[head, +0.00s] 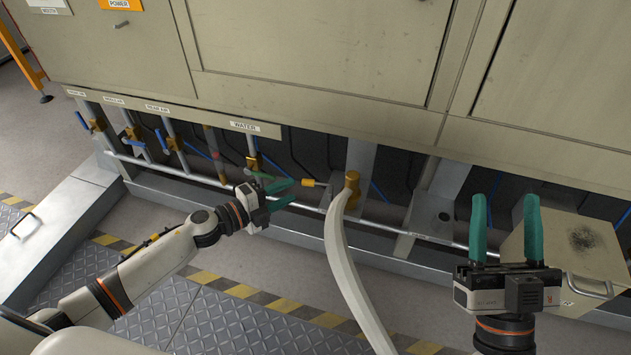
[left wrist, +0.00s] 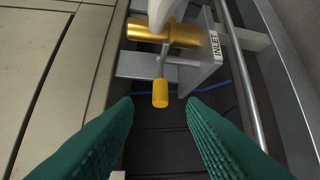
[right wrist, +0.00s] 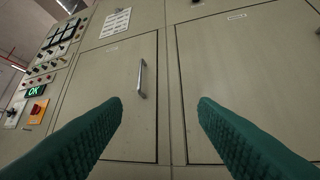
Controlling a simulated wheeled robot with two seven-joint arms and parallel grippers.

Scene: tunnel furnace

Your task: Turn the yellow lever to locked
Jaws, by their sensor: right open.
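The yellow lever (head: 313,183) sticks out to the left of the brass fitting (head: 351,186) under the furnace cabinet. In the left wrist view the lever's yellow grip (left wrist: 160,93) hangs from a metal arm below the brass fitting (left wrist: 165,33), beside a plate marked INLET (left wrist: 214,45). My left gripper (head: 289,192) is open, just left of the lever; the grip lies ahead between its fingers, apart from them. My right gripper (head: 507,228) is open and empty at the right, its fingers pointing at the cabinet front, which also fills the right wrist view.
A white hose (head: 345,265) runs from the brass fitting down to the floor. A metal rail (head: 270,196) passes along the cabinet's underside. Blue-handled valves (head: 171,142) stand at the left. A beige box (head: 575,250) with a handle is behind my right gripper.

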